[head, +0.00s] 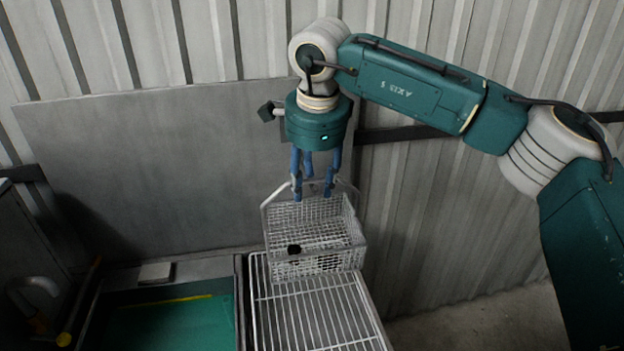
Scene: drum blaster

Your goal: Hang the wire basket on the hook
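The wire basket (318,262) is a pale metal mesh box with a raised wire handle. My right gripper (313,194) points down over the basket's back side. Its blue fingers stand apart around the top of the handle, whose middle is partly hidden by them. I see no clear grip on the wire. I cannot make out the hook. My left gripper is out of view.
The white wire rack (315,318) lies in front of the basket. To its left is a basin with a green bottom (170,325). A grey panel (170,170) stands behind, against a corrugated wall (440,220). Bare floor (490,320) lies at right.

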